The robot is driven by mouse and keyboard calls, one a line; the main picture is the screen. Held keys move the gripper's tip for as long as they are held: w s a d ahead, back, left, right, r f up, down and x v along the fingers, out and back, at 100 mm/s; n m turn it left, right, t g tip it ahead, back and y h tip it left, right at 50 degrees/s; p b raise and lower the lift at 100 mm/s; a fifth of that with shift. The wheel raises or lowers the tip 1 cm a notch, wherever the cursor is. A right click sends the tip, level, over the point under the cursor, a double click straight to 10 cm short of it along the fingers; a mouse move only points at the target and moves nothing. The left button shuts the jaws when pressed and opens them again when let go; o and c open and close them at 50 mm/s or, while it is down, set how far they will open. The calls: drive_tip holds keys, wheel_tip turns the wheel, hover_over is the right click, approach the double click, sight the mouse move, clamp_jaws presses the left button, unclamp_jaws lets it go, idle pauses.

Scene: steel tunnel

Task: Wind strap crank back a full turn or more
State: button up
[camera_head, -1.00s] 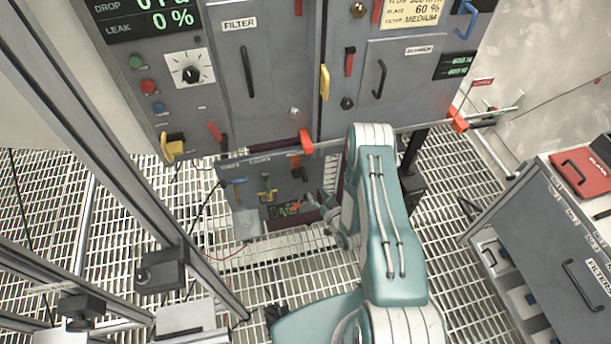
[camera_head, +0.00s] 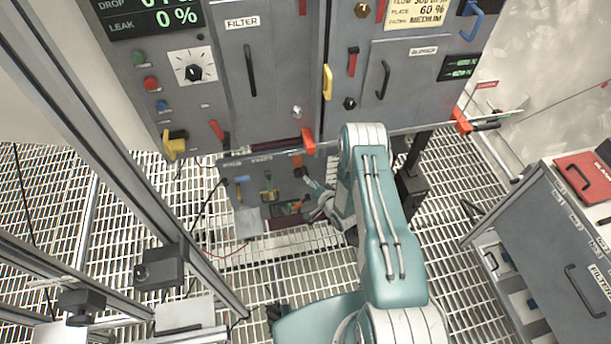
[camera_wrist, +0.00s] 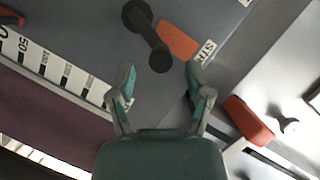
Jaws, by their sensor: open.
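The black crank (camera_wrist: 149,37) shows near the top of the wrist view as a short arm with a round knob at each end. It lies against the grey panel beside an orange piece (camera_wrist: 178,40) and a label (camera_wrist: 208,49) starting "STR". My gripper (camera_wrist: 160,76) is open, its two fingertips apart just below the crank's lower knob. Nothing is between the fingers, and I cannot tell how far the knob stands from them in depth. In the head view my gripper (camera_head: 314,191) is in front of the small lower panel (camera_head: 240,170), and the crank is too small to tell apart.
A white scale strip (camera_wrist: 66,69) and a dark maroon band (camera_wrist: 45,103) lie at left in the wrist view. A red block (camera_wrist: 249,120) is at right. The large grey cabinet (camera_head: 217,95) stands above the lower panel. A drawer unit (camera_head: 545,220) stands at right on the grating.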

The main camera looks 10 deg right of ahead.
drive_tip(key=shift+x, duration=2.1)
clamp_jaws()
